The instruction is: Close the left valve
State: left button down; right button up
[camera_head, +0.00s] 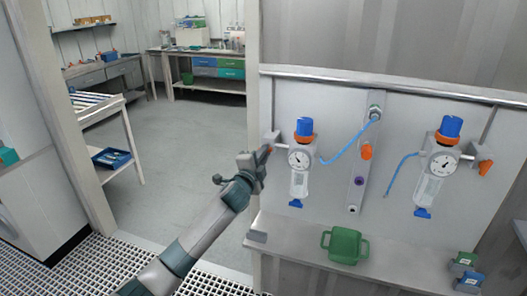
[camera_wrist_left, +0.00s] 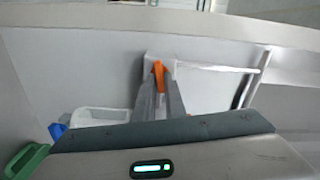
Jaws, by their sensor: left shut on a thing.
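The left valve (camera_head: 272,138) is a pale block on the wall panel, at the left side of the left pressure unit (camera_head: 299,180). That unit has a blue cap, an orange ring and a round gauge. My left gripper (camera_head: 262,155) reaches the valve from the lower left and covers most of its handle. In the left wrist view the gripper fingers (camera_wrist_left: 161,98) are shut on the orange valve handle (camera_wrist_left: 157,72), whose upper end shows between them. My right gripper is not in view.
A right pressure unit (camera_head: 436,165) has its own orange valve handle (camera_head: 486,168). Blue hoses (camera_head: 345,148) run across the panel. A green container (camera_head: 345,245) stands on the ledge below. Open floor (camera_head: 190,140) lies left of the panel.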

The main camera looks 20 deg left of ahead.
pick_arm(q)
jog(key=shift+m+p, duration=0.4)
jog(key=shift+m, duration=0.9)
jog(key=c, duration=1.8)
grip_release()
jog(key=shift+f, duration=0.1)
jog(key=shift+s, duration=0.1)
jog(key=shift+s+a+b, duration=0.15)
jog(key=shift+s+b, duration=0.95)
jog(key=shift+s, duration=3.2)
jog(key=shift+s+a+b, duration=0.1)
jog(key=shift+s+b, duration=0.95)
jog(key=shift+s, duration=3.25)
